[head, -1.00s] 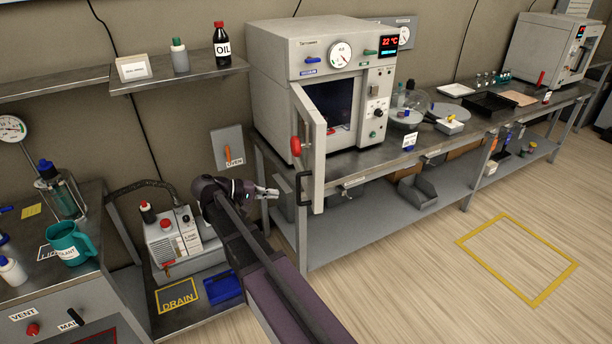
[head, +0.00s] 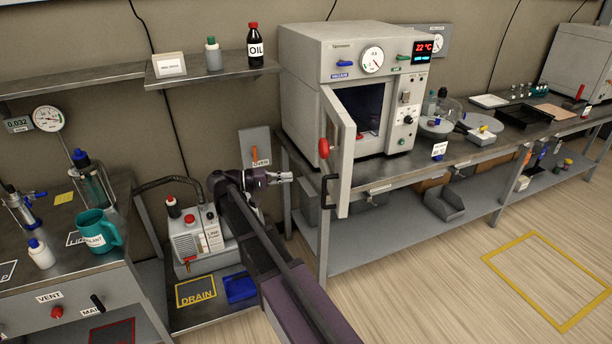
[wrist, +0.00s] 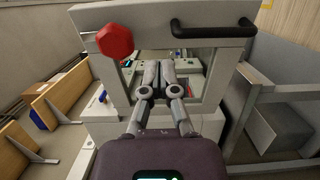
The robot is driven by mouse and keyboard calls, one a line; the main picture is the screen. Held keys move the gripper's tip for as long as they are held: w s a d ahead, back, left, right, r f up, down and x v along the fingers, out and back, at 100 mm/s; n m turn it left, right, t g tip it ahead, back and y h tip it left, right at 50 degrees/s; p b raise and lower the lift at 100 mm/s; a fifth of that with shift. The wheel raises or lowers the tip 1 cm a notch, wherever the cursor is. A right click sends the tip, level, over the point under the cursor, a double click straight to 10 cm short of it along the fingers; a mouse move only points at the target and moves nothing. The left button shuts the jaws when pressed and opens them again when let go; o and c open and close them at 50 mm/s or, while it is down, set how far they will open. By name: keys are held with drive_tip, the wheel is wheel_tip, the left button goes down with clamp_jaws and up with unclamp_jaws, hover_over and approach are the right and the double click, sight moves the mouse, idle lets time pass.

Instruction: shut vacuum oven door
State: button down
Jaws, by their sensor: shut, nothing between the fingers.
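The vacuum oven (head: 350,90) stands on the steel bench. Its door (head: 339,150) is swung wide open toward me, showing the dark chamber (head: 362,110). The door carries a red knob (head: 324,148) and a black bar handle (head: 327,190). In the wrist view the door frame (wrist: 165,27), the red knob (wrist: 115,41) and the black handle (wrist: 213,28) show past the fingers. My gripper (head: 288,177) is shut and empty, left of the door near the handle's height; it also shows in the wrist view (wrist: 158,70). I cannot tell any contact with the door.
A pump (head: 194,235) sits on a low stand left of my arm. A wall shelf (head: 210,73) holds an oil bottle (head: 254,45). Glassware (head: 437,115) and trays stand on the bench right of the oven. The floor (head: 440,290) in front is clear.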

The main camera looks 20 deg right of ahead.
sight(340, 173)
drive_tip(key=x, duration=1.3)
drive_tip(key=shift+d, duration=0.3)
drive_tip(key=shift+s, duration=0.1)
